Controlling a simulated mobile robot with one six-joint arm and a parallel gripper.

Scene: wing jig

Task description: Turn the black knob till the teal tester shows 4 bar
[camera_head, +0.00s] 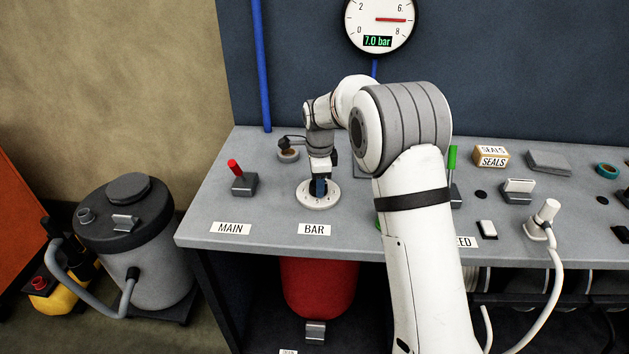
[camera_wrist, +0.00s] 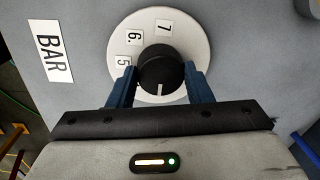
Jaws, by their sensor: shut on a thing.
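The black knob (camera_wrist: 160,66) sits on a round white dial (camera_wrist: 177,20) with labels 5, 6 and 7 in view. Its white mark points down in the wrist view, towards my gripper's body. My gripper (camera_wrist: 160,72) is shut on the knob, one blue finger on each side. In the head view my gripper (camera_head: 319,187) is over the dial (camera_head: 318,202) behind the BAR label and hides the knob. A wall gauge (camera_head: 379,22) reads 7.0 bar, its needle pointing right. I cannot make out a teal tester.
A red-handled lever (camera_head: 240,180) stands left of the dial, behind the MAIN label (camera_head: 230,228). A green-handled lever (camera_head: 453,175) is right of my arm, which hides the bench middle. A SEALS box (camera_head: 492,156) and a white-hosed plug (camera_head: 545,215) stand further right.

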